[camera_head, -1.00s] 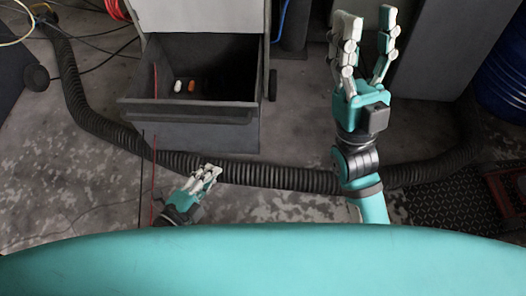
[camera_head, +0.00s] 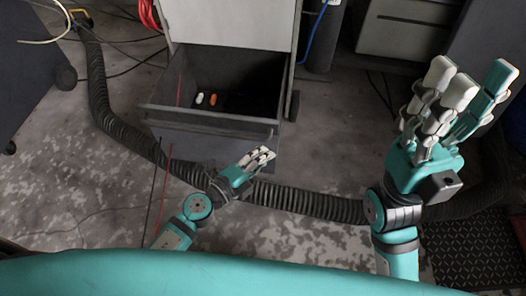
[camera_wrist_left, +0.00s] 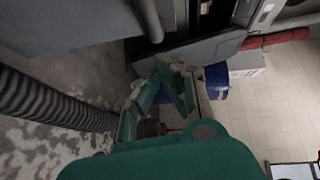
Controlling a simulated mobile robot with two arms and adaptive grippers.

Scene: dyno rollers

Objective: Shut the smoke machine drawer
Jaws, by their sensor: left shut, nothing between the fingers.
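The smoke machine drawer (camera_head: 207,130) is pulled out from the pale cabinet (camera_head: 232,22) in the head view. Inside it lie a small white item (camera_head: 199,98) and a small orange item (camera_head: 213,99). My left gripper (camera_head: 264,154) is shut and empty. In the head view it appears just in front of the lower right part of the drawer front; I cannot tell whether they touch. The left wrist view also shows its fingers (camera_wrist_left: 170,88), beside grey surfaces. My right gripper (camera_head: 462,88) is raised at the right with fingers spread, open and empty, away from the drawer.
A black corrugated hose (camera_head: 310,203) runs across the floor in front of the drawer and up the left side. Thin red and black rods (camera_head: 163,190) stand left of my left gripper. A grey cabinet (camera_head: 405,30) stands at the back right. A dark mat (camera_head: 470,250) lies lower right.

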